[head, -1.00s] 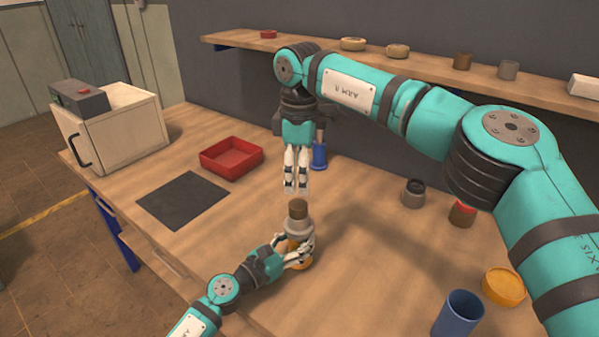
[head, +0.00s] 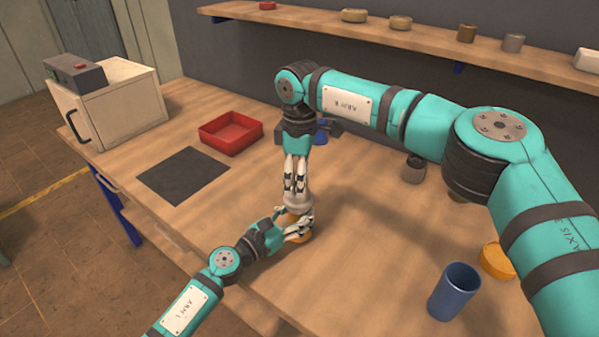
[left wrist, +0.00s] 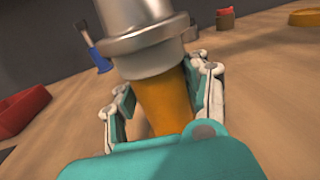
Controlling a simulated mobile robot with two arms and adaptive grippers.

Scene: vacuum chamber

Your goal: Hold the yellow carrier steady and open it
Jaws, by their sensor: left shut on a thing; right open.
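The yellow carrier (left wrist: 163,103) stands upright on the bench, with a grey metal upper part (head: 297,204). In the left wrist view its yellow body is between my left fingers and its metal collar (left wrist: 145,45) rises above them. My left gripper (head: 296,228) is shut on the yellow body, low down. My right gripper (head: 295,188) points straight down over the carrier's top, with its open fingers around the top. The brown knob on top is hidden behind these fingers, so contact with it cannot be told.
A red tray (head: 231,133) and a dark mat (head: 184,175) lie to the left, near a white box-shaped device (head: 112,105). A wall shelf (head: 420,36) runs behind.

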